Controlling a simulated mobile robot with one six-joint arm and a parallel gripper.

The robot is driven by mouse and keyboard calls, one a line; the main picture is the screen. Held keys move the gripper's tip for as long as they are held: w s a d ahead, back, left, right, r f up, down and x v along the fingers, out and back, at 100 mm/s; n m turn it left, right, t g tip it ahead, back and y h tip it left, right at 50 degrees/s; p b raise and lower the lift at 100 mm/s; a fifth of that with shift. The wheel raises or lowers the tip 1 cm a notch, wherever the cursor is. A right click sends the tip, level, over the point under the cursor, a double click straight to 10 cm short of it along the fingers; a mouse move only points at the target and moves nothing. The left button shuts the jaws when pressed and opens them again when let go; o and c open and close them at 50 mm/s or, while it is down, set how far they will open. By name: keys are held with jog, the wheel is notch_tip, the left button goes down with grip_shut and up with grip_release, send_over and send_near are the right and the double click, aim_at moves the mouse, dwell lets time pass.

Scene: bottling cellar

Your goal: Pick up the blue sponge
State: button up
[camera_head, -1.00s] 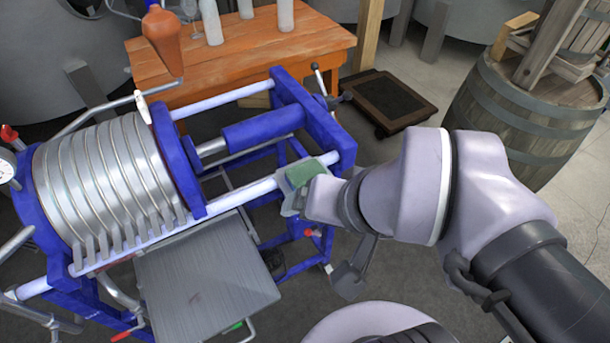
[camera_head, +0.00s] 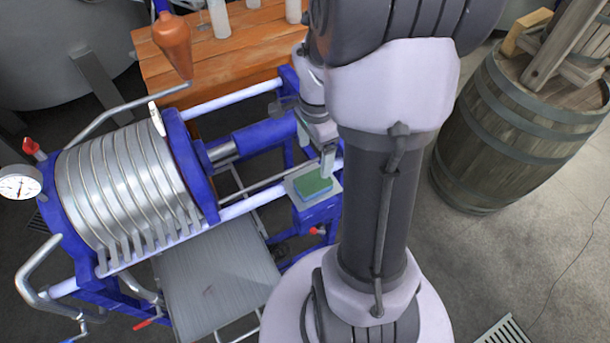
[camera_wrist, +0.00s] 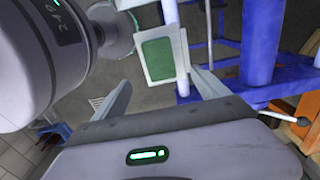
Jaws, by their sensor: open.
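The sponge (camera_head: 313,184) has a green top and a blue lower edge. It lies flat on a small pale grey plate (camera_head: 292,185) at the near right end of the blue press frame. In the wrist view its green face (camera_wrist: 158,60) shows on the same plate, beyond the fingertips. My gripper (camera_head: 314,148) is open and empty, just behind and above the sponge in the head view, apart from it. In the wrist view its two fingers (camera_wrist: 160,90) stand wide on either side, with the sponge roughly in line with the gap.
The press's ribbed steel cylinder (camera_head: 130,190) and blue frame fill the left. A grey metal tray (camera_head: 215,285) sits in front. An orange wooden table (camera_head: 240,45) with bottles stands behind.

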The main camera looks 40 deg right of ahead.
aim_at(313, 181)
notch_tip(313, 181, down, 11)
jog(key=b, duration=0.3)
jog(key=shift+r, duration=0.1)
jog(key=c, duration=1.6)
jog(key=shift+o, duration=0.2)
jog(key=shift+r+p, duration=0.3)
jog(key=shift+r, duration=0.2)
jog(key=r+p, duration=0.1)
jog(key=r, duration=0.1)
jog(key=shift+s+a+r+p, duration=0.2)
jog(key=shift+s+r+p, duration=0.15)
jog(key=shift+r, duration=0.05)
jog(key=s+a+r+b, duration=0.1)
jog(key=s+a+b, duration=0.6)
jog(key=s+b, duration=0.3)
jog(key=shift+s+a+b, duration=0.15)
jog(key=shift+s+b, duration=0.2)
jog(key=shift+s, duration=1.4)
